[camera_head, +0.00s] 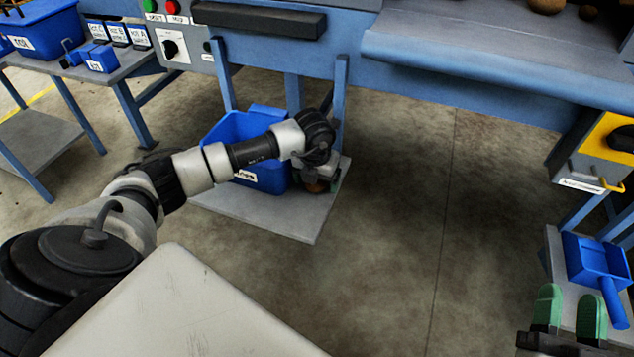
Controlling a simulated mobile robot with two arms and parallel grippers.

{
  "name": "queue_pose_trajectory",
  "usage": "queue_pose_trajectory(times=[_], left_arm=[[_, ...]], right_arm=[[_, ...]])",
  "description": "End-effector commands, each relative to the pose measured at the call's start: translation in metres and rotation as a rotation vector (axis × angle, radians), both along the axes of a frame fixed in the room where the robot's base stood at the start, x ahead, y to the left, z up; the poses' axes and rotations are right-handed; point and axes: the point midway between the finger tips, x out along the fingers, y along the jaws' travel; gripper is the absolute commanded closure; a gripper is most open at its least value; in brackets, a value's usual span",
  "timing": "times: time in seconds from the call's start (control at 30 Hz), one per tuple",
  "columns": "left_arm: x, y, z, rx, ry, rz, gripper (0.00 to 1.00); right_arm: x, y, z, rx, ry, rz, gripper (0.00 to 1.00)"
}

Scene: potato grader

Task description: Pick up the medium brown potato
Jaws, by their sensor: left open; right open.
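A brown potato (316,187) shows in part below my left wrist, low beside the blue bin and above the grey low platform. My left gripper (322,184) points down at it and is open; its fingers are mostly hidden by the wrist, so I cannot tell whether they touch the potato. My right gripper (570,312) is at the lower right with its green fingers apart and nothing between them.
The blue bin (215,135) stands on the low platform (270,217) between blue machine legs. A blue scoop (597,262) lies on a shelf at the right, close to my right gripper. A side table (120,66) stands at the left. The middle floor is clear.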

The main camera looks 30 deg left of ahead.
Motion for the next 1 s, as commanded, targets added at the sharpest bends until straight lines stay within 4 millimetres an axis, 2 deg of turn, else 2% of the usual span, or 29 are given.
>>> queue_pose_trajectory(times=[0.27,0.63,1.0], left_arm=[[0.0004,-0.0001,-0.0019,0.000,-0.001,0.000,0.17],[0.0004,-0.0002,-0.0016,-0.001,-0.001,0.000,0.71],[0.0008,0.0000,0.0032,0.000,-0.002,0.000,0.72]], right_arm=[[-0.0008,0.0003,0.0028,0.006,-0.020,0.001,0.57],[-0.0007,0.0002,0.0026,0.006,-0.019,0.001,0.57],[0.0003,0.0002,0.0020,0.001,-0.002,0.000,0.57]])
